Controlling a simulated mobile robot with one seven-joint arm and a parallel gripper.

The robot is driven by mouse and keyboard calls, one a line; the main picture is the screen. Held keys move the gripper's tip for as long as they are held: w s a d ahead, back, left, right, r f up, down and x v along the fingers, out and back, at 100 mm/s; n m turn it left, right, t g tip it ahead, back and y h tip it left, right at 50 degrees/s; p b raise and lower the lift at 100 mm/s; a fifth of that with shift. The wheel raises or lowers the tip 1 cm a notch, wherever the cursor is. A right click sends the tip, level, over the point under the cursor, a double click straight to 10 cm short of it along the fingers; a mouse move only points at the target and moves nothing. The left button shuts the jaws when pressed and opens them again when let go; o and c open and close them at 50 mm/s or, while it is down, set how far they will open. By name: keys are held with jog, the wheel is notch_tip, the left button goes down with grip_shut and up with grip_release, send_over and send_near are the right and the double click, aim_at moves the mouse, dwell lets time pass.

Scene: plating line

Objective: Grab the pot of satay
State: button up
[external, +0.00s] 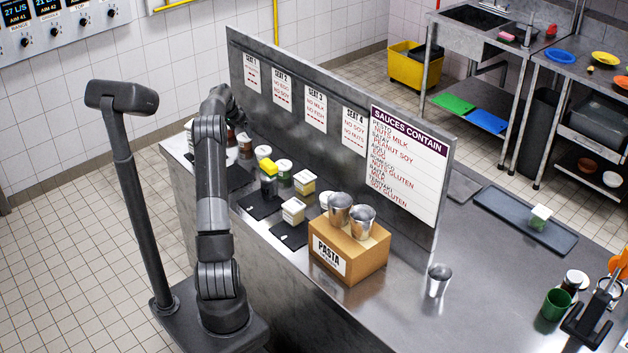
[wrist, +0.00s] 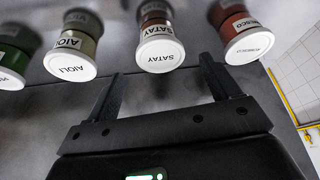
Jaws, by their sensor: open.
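The pot of satay (wrist: 158,38) has a white lid marked SATAY and a brown body. It stands upper middle in the wrist view, among a row of similar pots. My gripper (wrist: 160,70) is open and empty, with one finger to each side of the satay lid in the picture. The pot appears to be beyond the fingertips, with no visible contact. In the external view my arm reaches over the counter's far left end, and the gripper is mostly hidden. I cannot tell which small pot there is the satay.
The aioli pot (wrist: 75,50) is left of the satay, and a red pot (wrist: 240,35) is right of it. A green pot (wrist: 15,50) is at the left edge. The upright sign panel (external: 335,110) runs along the counter (external: 480,300). A pasta box (external: 365,265) carries metal cups.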

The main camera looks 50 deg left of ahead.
aim_at(244, 137)
jog(key=shift+x, duration=2.8)
jog(key=shift+s, duration=0.1)
jog(key=shift+c, duration=0.5)
jog(key=c, duration=0.9)
